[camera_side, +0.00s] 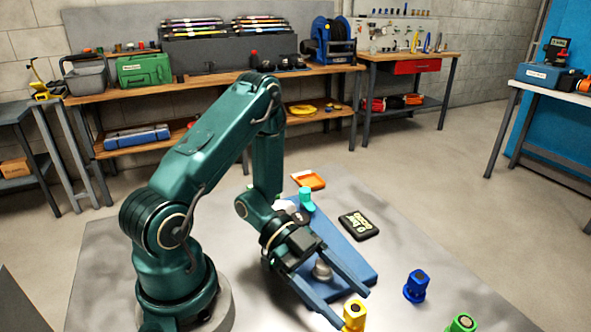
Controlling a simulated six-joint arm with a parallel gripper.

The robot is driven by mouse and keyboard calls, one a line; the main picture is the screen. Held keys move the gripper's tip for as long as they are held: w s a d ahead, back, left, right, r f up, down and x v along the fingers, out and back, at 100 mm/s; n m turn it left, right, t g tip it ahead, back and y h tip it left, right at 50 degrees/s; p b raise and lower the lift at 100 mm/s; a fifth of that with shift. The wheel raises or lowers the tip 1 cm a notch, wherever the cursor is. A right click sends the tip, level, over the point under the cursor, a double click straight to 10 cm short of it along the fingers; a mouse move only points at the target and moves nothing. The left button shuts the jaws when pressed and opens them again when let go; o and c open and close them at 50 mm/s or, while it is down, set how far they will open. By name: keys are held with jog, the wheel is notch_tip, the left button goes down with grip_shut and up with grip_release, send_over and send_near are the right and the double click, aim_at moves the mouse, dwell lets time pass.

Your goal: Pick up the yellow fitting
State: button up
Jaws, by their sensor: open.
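The yellow fitting (354,315) stands near the bottom edge of the side view, its lower part cut off by the frame. My gripper (352,307) is open, its two long fingers reaching down toward the fitting. The fitting shows at the fingertips, seemingly between them. I cannot tell whether either finger touches it.
A blue board (345,252) lies under my gripper, with a grey metal piece (322,270) between the fingers. A blue fitting (416,288) and a green fitting (462,323) stand to the right. Behind are a black box (358,225), teal fitting (306,200) and orange tray (308,180).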

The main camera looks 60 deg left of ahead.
jog(key=shift+w+d+f, duration=0.2)
jog(key=shift+d, duration=0.35)
grip_shut()
jog(key=shift+r, duration=0.2)
